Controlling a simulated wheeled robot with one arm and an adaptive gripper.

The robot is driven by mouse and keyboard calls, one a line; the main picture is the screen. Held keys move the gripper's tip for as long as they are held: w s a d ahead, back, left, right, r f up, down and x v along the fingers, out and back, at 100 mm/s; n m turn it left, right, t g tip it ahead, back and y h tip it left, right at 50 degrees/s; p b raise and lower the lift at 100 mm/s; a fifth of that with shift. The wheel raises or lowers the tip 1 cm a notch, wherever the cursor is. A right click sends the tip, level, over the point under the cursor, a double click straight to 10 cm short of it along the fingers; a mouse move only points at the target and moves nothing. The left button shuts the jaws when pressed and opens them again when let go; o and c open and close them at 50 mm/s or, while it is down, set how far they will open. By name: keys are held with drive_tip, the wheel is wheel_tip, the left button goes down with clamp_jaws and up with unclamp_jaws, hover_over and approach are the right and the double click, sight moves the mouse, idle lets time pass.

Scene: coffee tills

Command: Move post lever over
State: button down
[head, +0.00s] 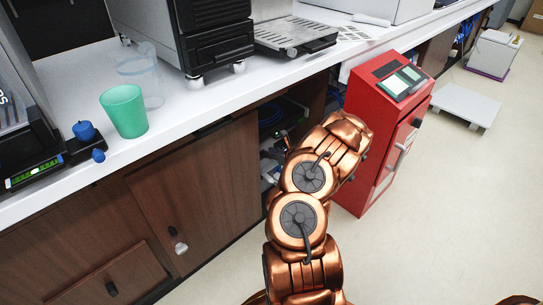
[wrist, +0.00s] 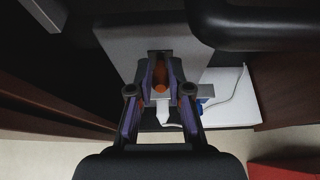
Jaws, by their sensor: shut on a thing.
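In the wrist view, an orange lever (wrist: 161,88) with a rounded end stands at a slot in a grey panel (wrist: 125,42). My gripper (wrist: 160,68) has its two fingers on either side of the lever and is shut on it. The fingers partly cover the lever, so its base is hard to see. In the head view, my copper arm reaches to the counter front beside the red machine. The arm hides the gripper and the lever there.
The red machine (head: 360,135) stands on the floor close to the right of my arm. A dark curved bar (wrist: 260,28) is near the gripper in the wrist view. A green cup (head: 124,111) stands on the white counter (head: 75,70). The floor at the lower right (head: 450,210) is clear.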

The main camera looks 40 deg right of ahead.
idle(0.3)
drive_tip(key=shift+w+r, duration=0.25)
drive_tip(key=shift+r, duration=0.15)
drive_tip(key=c, duration=1.9)
unclamp_jaws()
drive_tip(key=o, duration=0.5)
drive_tip(key=shift+s, duration=0.1)
drive_tip(key=v, duration=1.2)
